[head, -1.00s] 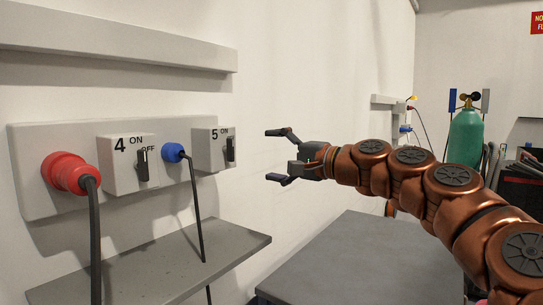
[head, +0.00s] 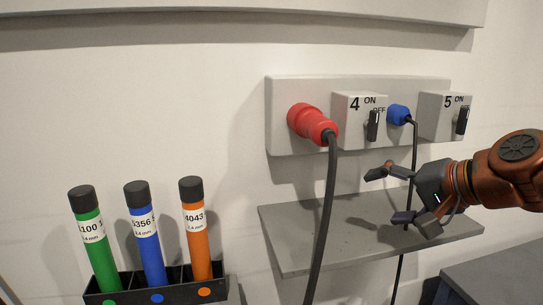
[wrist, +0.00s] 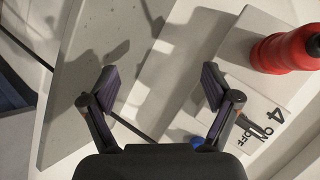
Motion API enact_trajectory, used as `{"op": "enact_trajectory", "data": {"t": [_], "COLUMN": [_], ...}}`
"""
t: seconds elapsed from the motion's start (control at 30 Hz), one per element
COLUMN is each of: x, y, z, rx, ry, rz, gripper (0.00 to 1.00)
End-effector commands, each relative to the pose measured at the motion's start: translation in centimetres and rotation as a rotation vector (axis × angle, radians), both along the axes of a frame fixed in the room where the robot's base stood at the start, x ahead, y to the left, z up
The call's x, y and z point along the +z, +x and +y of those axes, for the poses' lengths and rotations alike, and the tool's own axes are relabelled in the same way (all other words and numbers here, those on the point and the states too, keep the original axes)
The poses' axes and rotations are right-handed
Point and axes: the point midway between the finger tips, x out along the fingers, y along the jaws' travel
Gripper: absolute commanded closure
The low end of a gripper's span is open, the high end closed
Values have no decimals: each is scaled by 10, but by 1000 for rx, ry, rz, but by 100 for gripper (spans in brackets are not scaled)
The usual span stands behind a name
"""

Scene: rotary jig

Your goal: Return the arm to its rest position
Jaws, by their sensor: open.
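My gripper (head: 389,194) is open and empty in the head view. It is at the right, in front of the grey wall shelf and below the switch panel, with its fingers pointing left. My copper-coloured arm enters from the right edge. In the wrist view my gripper (wrist: 160,90) shows its two fingers spread wide with nothing between them. The shelf (wrist: 85,115) and the wall lie beyond the fingers there.
A wall panel (head: 300,90) carries a red plug (head: 312,122), a blue plug (head: 398,114), switch box 4 (head: 350,122) and switch box 5 (head: 436,112). Cables hang past the shelf (head: 300,245). A black rack (head: 130,285) holds green, blue and orange tubes at lower left.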

Motion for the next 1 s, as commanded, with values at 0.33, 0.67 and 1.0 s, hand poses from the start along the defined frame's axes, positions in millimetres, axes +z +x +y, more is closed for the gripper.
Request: {"op": "enact_trajectory", "data": {"t": [0.33,0.67,1.0], "x": [-137,-194,-199], "y": [-133,-248,-258], "z": [73,30,25], "rx": [408,601,617], "ry": [-504,-765,-785], "rz": [422,734,762], "gripper": [12,12,17]}}
